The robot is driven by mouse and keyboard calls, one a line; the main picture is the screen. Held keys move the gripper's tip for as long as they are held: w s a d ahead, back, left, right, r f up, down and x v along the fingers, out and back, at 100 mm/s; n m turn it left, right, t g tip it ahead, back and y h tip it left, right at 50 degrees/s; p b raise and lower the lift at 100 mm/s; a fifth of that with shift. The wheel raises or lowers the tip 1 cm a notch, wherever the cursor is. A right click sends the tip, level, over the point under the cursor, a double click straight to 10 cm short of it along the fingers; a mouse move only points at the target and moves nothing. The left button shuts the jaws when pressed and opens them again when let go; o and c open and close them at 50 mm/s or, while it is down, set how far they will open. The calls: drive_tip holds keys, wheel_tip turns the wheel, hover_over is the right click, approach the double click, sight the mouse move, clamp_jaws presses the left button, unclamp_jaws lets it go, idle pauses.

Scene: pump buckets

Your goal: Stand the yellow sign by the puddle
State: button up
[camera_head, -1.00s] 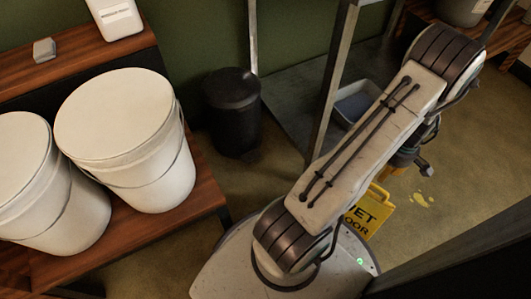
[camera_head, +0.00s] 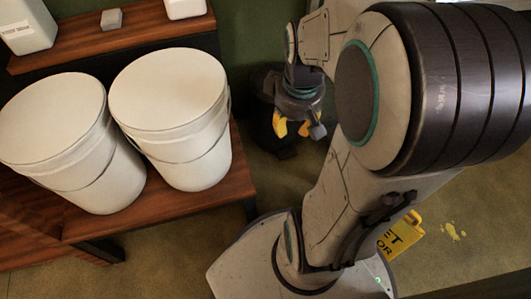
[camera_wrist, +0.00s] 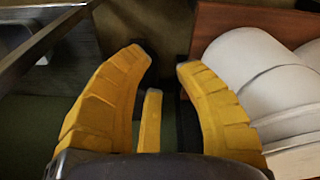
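The yellow sign (camera_head: 401,236) with black lettering is at the lower right of the head view, partly hidden behind my arm. The yellow puddle (camera_head: 453,231) lies on the floor just to the right of the sign. My gripper (camera_head: 293,128) hangs at the upper middle of the head view, in front of the black bin, well to the left of the sign. In the wrist view its yellow fingers (camera_wrist: 163,62) stand apart with nothing between their tips. The sign and puddle do not show in the wrist view.
Two white lidded buckets (camera_head: 172,118) (camera_head: 72,142) stand on a wooden bench (camera_head: 222,196) at the left. A black bin (camera_head: 268,140) is behind my gripper. A wooden shelf (camera_head: 92,47) holds white containers and a small grey block. Open floor (camera_head: 480,262) lies around the puddle.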

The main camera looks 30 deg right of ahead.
drive_tip(key=s+a+r, duration=0.2)
drive_tip(key=s+a, duration=0.3)
drive_tip(key=a, duration=0.5)
drive_tip(key=shift+a+r+m+t+y, duration=0.15)
drive_tip(key=shift+m+t+y, duration=0.15)
drive_tip(key=shift+y, duration=0.1)
drive_tip(key=shift+s, duration=0.1)
